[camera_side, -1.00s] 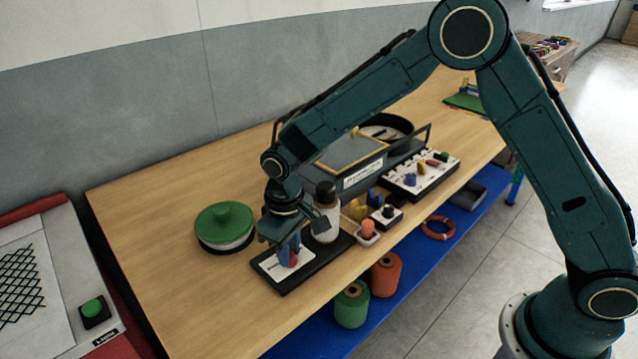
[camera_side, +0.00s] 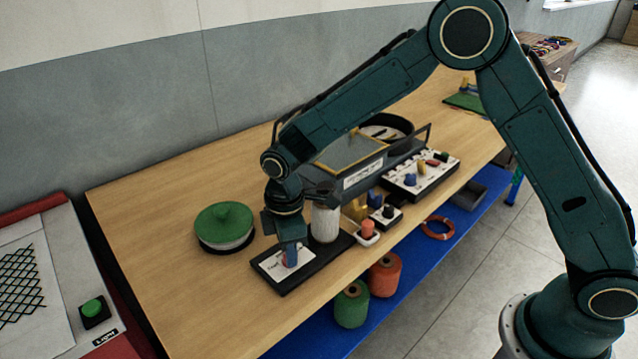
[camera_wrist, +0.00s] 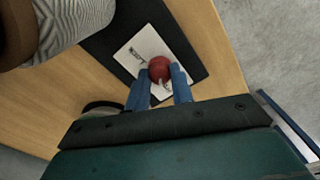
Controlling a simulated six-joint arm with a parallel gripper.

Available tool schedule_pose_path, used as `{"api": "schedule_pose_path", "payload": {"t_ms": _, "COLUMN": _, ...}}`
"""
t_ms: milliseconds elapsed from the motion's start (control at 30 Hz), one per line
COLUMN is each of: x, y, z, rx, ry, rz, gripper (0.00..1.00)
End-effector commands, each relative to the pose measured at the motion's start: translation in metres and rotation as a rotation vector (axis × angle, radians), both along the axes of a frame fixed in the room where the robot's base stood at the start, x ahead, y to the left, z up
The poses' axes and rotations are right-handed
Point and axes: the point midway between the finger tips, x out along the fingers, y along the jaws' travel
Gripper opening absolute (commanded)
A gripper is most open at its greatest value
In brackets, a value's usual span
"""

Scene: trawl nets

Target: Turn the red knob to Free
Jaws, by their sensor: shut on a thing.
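The red knob (camera_wrist: 159,69) sits on a white label plate (camera_wrist: 137,50) on a black base (camera_wrist: 182,42). In the wrist view the two blue fingers of my gripper (camera_wrist: 160,84) stand on either side of the knob and are shut on it. Part of the label's lettering shows beside the knob, but I cannot read which mark the knob points at. In the side view my gripper (camera_side: 291,256) is down over the white plate (camera_side: 272,266), and it hides nearly all of the knob.
A white spool with a dark top (camera_side: 325,222) stands close behind my gripper on the same base. A green-lidded round tin (camera_side: 224,224) is to the left. A small tray with an orange-red knob (camera_side: 368,229) and a switch panel (camera_side: 422,178) lie to the right. The table's left part is clear.

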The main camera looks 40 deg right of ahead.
Motion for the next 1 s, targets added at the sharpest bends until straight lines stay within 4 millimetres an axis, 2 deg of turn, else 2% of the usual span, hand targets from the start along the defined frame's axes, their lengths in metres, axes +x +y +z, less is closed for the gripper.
{"api": "schedule_pose_path", "payload": {"t_ms": 600, "x": 0.0013, "y": 0.0011, "z": 0.0007, "rx": 0.003, "ry": -0.005, "rz": 0.062, "gripper": 0.0}}
{"api": "schedule_pose_path", "payload": {"t_ms": 633, "x": 0.0013, "y": 0.0011, "z": 0.0008, "rx": 0.003, "ry": -0.005, "rz": 0.062, "gripper": 0.27}}
{"api": "schedule_pose_path", "payload": {"t_ms": 733, "x": 0.001, "y": 0.001, "z": 0.0006, "rx": 0.002, "ry": -0.004, "rz": 0.061, "gripper": 0.45}}
{"api": "schedule_pose_path", "payload": {"t_ms": 1000, "x": 0.0003, "y": 0.0005, "z": 0.0004, "rx": 0.001, "ry": -0.002, "rz": 0.06, "gripper": 0.45}}
